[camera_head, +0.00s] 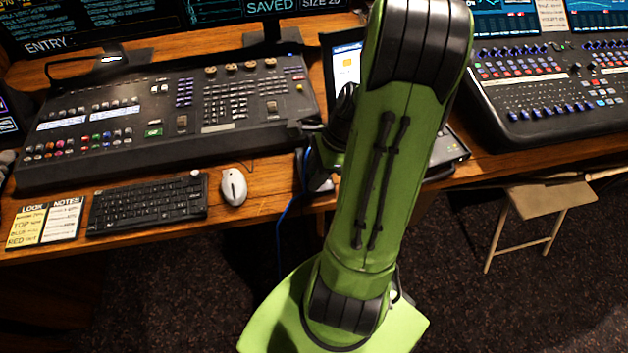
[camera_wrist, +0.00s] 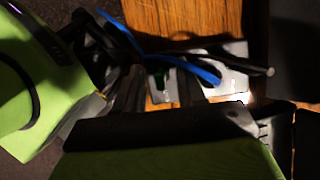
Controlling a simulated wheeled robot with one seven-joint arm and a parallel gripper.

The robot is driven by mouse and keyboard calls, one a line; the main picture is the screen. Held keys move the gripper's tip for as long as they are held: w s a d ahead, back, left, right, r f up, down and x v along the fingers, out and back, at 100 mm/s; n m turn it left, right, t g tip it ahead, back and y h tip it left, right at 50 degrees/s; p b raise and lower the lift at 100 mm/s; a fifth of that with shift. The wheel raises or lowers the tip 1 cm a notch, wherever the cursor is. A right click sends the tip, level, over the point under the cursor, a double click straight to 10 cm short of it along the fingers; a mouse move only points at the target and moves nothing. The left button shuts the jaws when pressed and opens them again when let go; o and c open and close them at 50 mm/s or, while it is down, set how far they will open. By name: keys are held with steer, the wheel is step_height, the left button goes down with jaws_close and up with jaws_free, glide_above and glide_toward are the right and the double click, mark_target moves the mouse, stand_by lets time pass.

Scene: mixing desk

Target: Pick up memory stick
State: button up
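I cannot make out the memory stick for certain in either view. My green arm covers the middle of the desk in the head view. My gripper (camera_head: 312,150) is partly hidden behind the arm, close to the desk's front edge beside the black mixing console. In the wrist view, dark, shadowed parts of my gripper (camera_wrist: 158,90) stand over the wooden desk. A small dark green patch shows between them, too dim to name. I cannot tell whether the fingers are apart or hold anything.
A blue cable (camera_head: 283,228) hangs over the desk edge and crosses near my gripper in the wrist view (camera_wrist: 180,62). A white mouse (camera_head: 234,187), keyboard (camera_head: 147,204) and console (camera_head: 165,115) lie left. Another mixer (camera_head: 550,90) and a stool (camera_head: 540,199) are right.

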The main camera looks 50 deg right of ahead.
steer(key=shift+w+f, duration=0.1)
steer(key=shift+f, duration=0.15)
steer(key=shift+r, duration=0.1)
jaws_close()
